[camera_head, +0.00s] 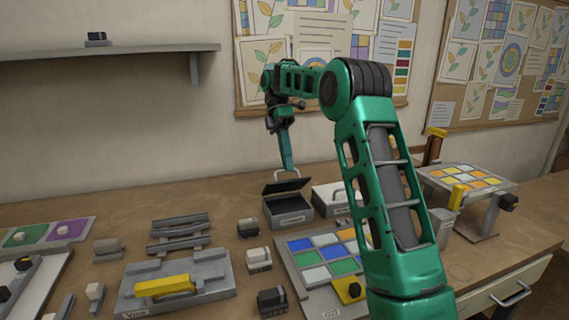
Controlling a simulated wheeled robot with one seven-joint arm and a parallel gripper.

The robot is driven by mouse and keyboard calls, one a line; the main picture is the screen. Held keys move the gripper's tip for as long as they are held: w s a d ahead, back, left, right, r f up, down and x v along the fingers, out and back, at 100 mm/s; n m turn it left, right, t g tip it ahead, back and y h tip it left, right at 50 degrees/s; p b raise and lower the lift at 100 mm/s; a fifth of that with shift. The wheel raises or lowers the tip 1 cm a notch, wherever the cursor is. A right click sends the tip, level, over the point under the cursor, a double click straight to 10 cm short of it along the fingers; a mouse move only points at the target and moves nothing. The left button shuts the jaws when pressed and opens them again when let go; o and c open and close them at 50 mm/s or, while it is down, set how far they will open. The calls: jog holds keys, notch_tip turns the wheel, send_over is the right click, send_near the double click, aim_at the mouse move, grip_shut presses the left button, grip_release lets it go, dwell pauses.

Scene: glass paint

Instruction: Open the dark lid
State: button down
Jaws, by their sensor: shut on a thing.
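A small grey box (291,217) stands near the back of the bench, left of my arm. Its dark lid (288,187) is tilted up at the rear, and the dark inside of the box shows below it. A pale loop handle (298,175) is at the lid's upper edge. My gripper (287,168) points down at this handle and is shut on it. The fingertips are small in this view, so their exact hold on the handle is hard to see.
A pale box (329,194) stands close to the right of the grey box, partly behind my arm. A panel of coloured tiles (318,277) lies in front. A raised tile stand (468,176) is at right. Several small blocks and a grey fixture (207,272) lie at left.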

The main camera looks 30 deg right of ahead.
jog(key=shift+f, duration=0.1)
jog(key=c, duration=1.9)
grip_release()
jog(key=shift+s+a, duration=0.1)
